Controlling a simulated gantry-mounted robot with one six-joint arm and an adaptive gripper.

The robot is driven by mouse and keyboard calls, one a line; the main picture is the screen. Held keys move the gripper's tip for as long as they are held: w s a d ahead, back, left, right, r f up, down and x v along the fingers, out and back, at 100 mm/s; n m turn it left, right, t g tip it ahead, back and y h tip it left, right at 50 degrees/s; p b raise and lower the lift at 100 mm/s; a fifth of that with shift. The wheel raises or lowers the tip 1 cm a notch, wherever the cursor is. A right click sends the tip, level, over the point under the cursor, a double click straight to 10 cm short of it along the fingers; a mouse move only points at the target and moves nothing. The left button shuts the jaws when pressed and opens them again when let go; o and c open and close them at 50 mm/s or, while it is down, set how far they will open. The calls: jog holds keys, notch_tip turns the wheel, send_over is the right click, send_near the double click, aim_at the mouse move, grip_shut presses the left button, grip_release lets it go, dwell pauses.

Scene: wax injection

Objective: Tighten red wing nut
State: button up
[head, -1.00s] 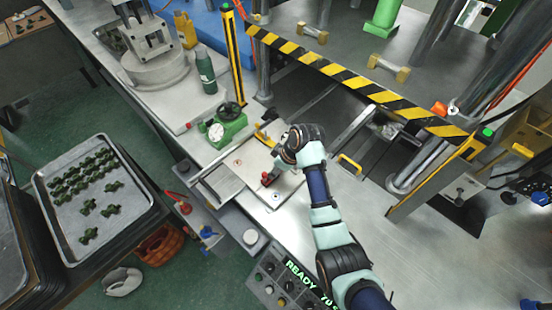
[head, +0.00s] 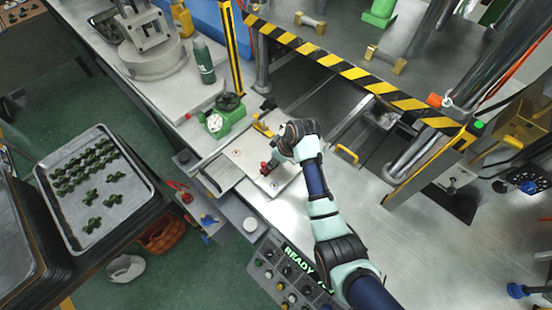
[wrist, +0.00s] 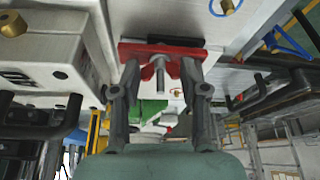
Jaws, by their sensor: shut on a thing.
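The red wing nut (wrist: 160,48) shows in the wrist view as a wide red bar with lugs around a grey threaded stud. My gripper (wrist: 160,70) has one finger on each side of it and is shut on it. In the head view the red wing nut (head: 265,169) is a small red spot on the pale metal mould plate (head: 240,157). My gripper (head: 273,162) reaches down to it from the right, and its fingers are partly hidden by the wrist.
A green gauge unit (head: 226,118) and a green bottle (head: 203,62) stand behind the plate. A yellow-black striped bar (head: 355,73) crosses the press opening. A control panel (head: 285,275) is at the front edge. A tray of green parts (head: 60,220) stands left.

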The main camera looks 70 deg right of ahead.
jog(key=shift+w, duration=0.15)
jog(key=o, duration=1.1)
jog(key=shift+w+r, duration=0.15)
jog(key=shift+r, duration=0.05)
jog(key=shift+o, duration=0.2)
jog(key=shift+f, duration=0.1)
jog(key=shift+p+v, duration=1.1)
jog(key=shift+p, duration=0.1)
jog(key=shift+d+r+p, duration=0.1)
jog(key=shift+r+p, duration=0.3)
jog(key=shift+s+r+p, duration=0.25)
jog(key=shift+r+p, duration=0.1)
jog(key=shift+p, duration=0.3)
jog(key=p+v, duration=0.5)
jog(key=shift+s+f+p, duration=0.1)
jog(key=shift+s+p, duration=0.05)
jog(key=shift+p, duration=0.2)
jog(key=shift+p, duration=0.4)
